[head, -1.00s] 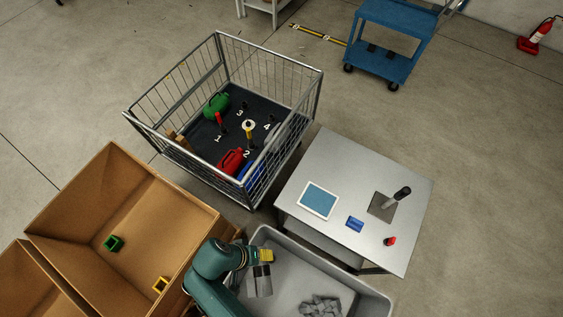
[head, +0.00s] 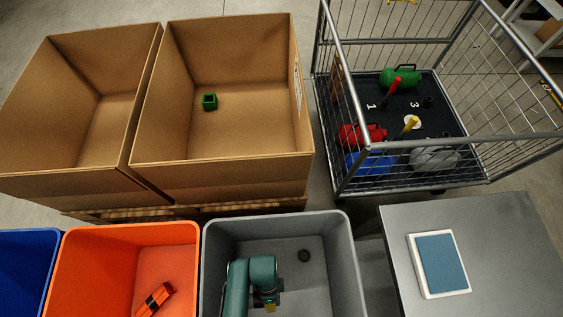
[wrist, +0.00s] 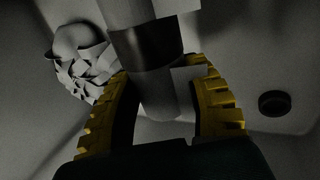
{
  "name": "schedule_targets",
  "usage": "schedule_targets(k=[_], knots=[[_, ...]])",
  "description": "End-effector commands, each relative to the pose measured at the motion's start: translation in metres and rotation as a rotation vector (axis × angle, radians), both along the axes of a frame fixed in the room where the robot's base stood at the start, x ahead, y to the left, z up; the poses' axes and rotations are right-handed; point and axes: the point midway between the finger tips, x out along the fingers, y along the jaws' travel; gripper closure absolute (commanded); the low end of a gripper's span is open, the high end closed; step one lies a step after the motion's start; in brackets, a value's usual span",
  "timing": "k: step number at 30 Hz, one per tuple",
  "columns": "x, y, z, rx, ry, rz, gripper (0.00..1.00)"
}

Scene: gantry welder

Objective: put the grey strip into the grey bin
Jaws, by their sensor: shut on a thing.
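The grey strip (wrist: 150,45), pale with a dark band around it, is between my gripper's yellow ribbed fingers (wrist: 163,72) in the wrist view. My gripper is shut on it. In the head view my gripper (head: 269,306) is low in the picture, over the inside of the grey bin (head: 342,262). The strip cannot be made out there, hidden by my arm or the frame edge. The wrist view shows the pale bin interior behind the strip. I cannot tell whether the strip touches the bin.
A crumpled grey heap (wrist: 82,62) and a dark round thing (wrist: 274,103) lie in the bin. An orange bin (head: 75,262) holds orange strips (head: 153,300). A blue bin (head: 25,265), cardboard boxes (head: 222,172), a wire cage (head: 352,120) and a metal table (head: 520,240) stand around.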

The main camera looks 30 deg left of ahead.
Motion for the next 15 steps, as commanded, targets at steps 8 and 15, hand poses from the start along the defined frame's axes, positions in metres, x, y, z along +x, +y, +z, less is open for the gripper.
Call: schedule_targets(k=[8, 15], knots=[[-0.003, 0.000, -0.008, 0.001, -0.001, -0.017, 0.93], [-0.004, -0.001, -0.030, -0.001, 0.002, -0.017, 0.93]])
